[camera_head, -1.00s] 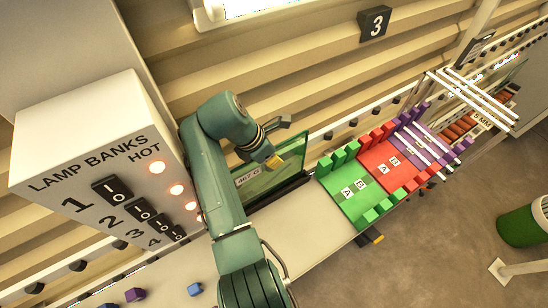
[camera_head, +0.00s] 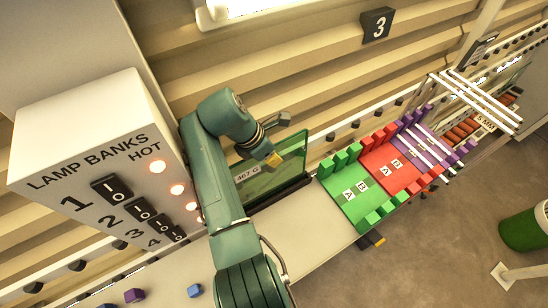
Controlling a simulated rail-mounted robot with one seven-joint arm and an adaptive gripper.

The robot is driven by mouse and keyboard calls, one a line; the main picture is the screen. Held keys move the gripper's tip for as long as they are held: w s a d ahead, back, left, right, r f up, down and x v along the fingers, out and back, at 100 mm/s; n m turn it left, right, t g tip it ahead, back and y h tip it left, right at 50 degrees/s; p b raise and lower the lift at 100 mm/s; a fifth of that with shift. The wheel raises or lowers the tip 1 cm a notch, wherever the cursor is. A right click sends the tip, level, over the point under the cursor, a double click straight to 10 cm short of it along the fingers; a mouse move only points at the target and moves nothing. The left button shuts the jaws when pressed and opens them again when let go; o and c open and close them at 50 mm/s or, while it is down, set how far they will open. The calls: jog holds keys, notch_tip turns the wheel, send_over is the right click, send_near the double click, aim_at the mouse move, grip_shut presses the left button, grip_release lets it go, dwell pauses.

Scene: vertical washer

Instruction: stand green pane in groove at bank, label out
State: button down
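The green pane (camera_head: 290,160) stands on its long edge, leaning slightly, at a dark grooved rail (camera_head: 282,194) on the bench. Its white label, reading 467 G (camera_head: 247,173), faces the camera and is partly hidden by my arm. My gripper (camera_head: 277,140) is at the pane's upper part. A yellow-tipped finger shows in front of the pane, and a grey finger part shows beyond its top edge, apart from it. The gripper looks open. The lower left of the pane is hidden by my arm, so I cannot tell how its bottom edge sits.
The lamp banks box (camera_head: 100,170) with switches and glowing lamps stands left. A green rack (camera_head: 350,195), a red rack (camera_head: 388,168) and a purple rack (camera_head: 425,145) stand right of the pane. Small blue (camera_head: 194,290) and purple (camera_head: 134,295) blocks lie front left.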

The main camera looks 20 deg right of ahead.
jog(key=shift+w+r, duration=0.15)
jog(key=shift+w, duration=0.25)
jog(key=c, duration=1.2)
grip_release()
jog(key=shift+o, duration=0.2)
jog(key=shift+f, duration=0.25)
notch_tip(320, 180, up, 10)
jog(key=shift+r, duration=0.2)
